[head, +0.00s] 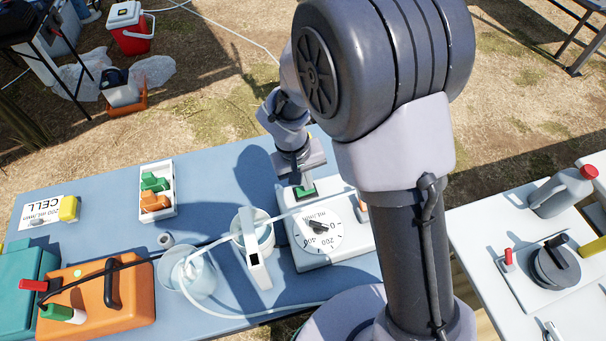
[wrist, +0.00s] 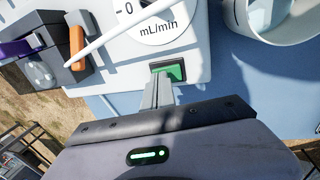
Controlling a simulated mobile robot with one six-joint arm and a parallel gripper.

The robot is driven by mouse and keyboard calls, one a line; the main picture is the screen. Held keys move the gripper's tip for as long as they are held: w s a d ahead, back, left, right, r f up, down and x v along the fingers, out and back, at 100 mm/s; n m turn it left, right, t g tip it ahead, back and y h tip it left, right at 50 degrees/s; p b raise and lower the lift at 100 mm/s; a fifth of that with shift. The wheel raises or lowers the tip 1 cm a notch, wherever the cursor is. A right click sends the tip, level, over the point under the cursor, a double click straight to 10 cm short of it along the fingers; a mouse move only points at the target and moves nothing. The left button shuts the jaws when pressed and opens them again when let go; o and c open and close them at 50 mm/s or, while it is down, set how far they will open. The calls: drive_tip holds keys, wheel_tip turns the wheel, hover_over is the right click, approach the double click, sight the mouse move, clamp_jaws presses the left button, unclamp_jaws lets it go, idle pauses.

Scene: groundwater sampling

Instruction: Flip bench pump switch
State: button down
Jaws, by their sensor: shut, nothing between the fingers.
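The bench pump (head: 345,249) is a white box on the blue table, with a round flow dial (head: 318,231) marked in mL/min. Its green rocker switch (head: 304,192) sits near the far left corner of the top, and also shows in the wrist view (wrist: 173,70) in a dark frame. My gripper (head: 301,183) points down at the switch. In the wrist view its shut, empty fingers (wrist: 160,80) end at the near left side of the switch and overlap part of it. I cannot tell whether they touch it. My arm hides the right part of the pump in the head view.
A white tube crosses above the pump dial. A white cup (head: 251,226) and a clear beaker (head: 198,277) stand left of the pump. A white tray (head: 158,214) with green and orange pieces and an orange case (head: 127,308) lie further left. A white table (head: 480,240) stands at right.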

drive_tip(key=shift+d+f, duration=0.15)
drive_tip(key=shift+f, duration=0.45)
drive_tip(key=shift+s+d+f+g+y+p, duration=0.15)
drive_tip(key=shift+d+y+p, duration=0.1)
drive_tip(key=shift+y+p, duration=0.3)
drive_tip(key=shift+w+d+f+g+y+p, duration=0.1)
drive_tip(key=shift+d+g+y+p, duration=0.1)
drive_tip(key=shift+y+p, duration=0.35)
drive_tip(key=shift+f, duration=0.25)
drive_tip(key=shift+s+f, duration=0.1)
drive_tip(key=shift+s, duration=0.1)
drive_tip(key=shift+a, duration=0.1)
drive_tip(key=shift+s, duration=0.1)
drive_tip(key=shift+s+a+b, duration=0.2)
drive_tip(key=shift+a+b, duration=0.1)
drive_tip(key=shift+a, duration=0.35)
wheel_tip(320, 180, up, 15)
drive_tip(key=p, duration=0.7)
drive_tip(key=shift+w, duration=0.4)
